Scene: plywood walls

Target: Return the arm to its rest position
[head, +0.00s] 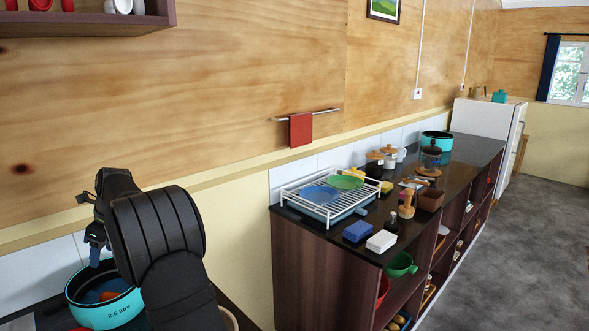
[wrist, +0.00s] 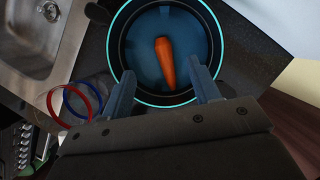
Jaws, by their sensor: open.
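My gripper (wrist: 160,90) is open in the wrist view, its two blue fingers apart with nothing between them but the view down into a pot. The pot (wrist: 116,62) is dark inside with a turquoise rim, and a carrot (wrist: 165,63) lies in it. The fingers overlap the near rim in this view; I cannot tell their height above it. In the head view my black arm (head: 160,235) is bent at the lower left, with the gripper end hanging over the turquoise pot (head: 105,312). The fingertips are partly hidden there.
A metal sink (wrist: 35,45) and red and blue rings (wrist: 70,103) lie left of the pot in the wrist view. In the head view a dark counter (head: 468,150) carries a dish rack (head: 325,212), a blue sponge (head: 357,231) and jars. A shelf (head: 90,22) hangs upper left.

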